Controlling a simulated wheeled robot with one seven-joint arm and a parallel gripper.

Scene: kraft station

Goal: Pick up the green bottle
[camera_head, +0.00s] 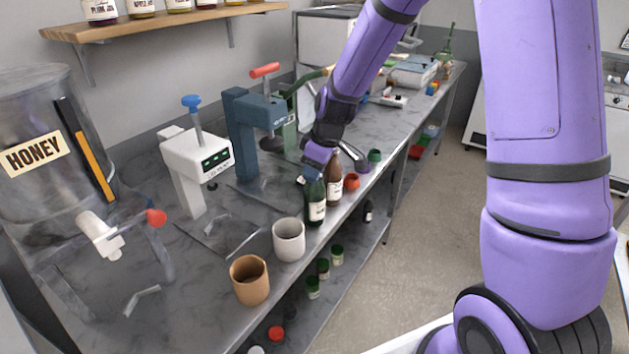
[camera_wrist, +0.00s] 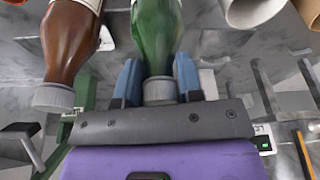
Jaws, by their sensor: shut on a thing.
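The green bottle (camera_head: 314,204) stands upright near the front edge of the counter, with a pale label on its side. In the wrist view the green bottle (camera_wrist: 156,30) lies between the two blue fingers of my gripper (camera_wrist: 157,82). The fingers are shut around its neck, just by the grey cap (camera_wrist: 159,91). In the head view my gripper (camera_head: 312,172) is at the top of the bottle and partly hides its neck. Whether the bottle's base touches the counter is hard to tell.
A brown bottle (camera_head: 334,182) stands close beside the green one. A white cup (camera_head: 289,240) and a tan cup (camera_head: 250,280) are nearer along the counter's edge. A blue press (camera_head: 250,135) and a white scale-like machine (camera_head: 200,160) stand behind.

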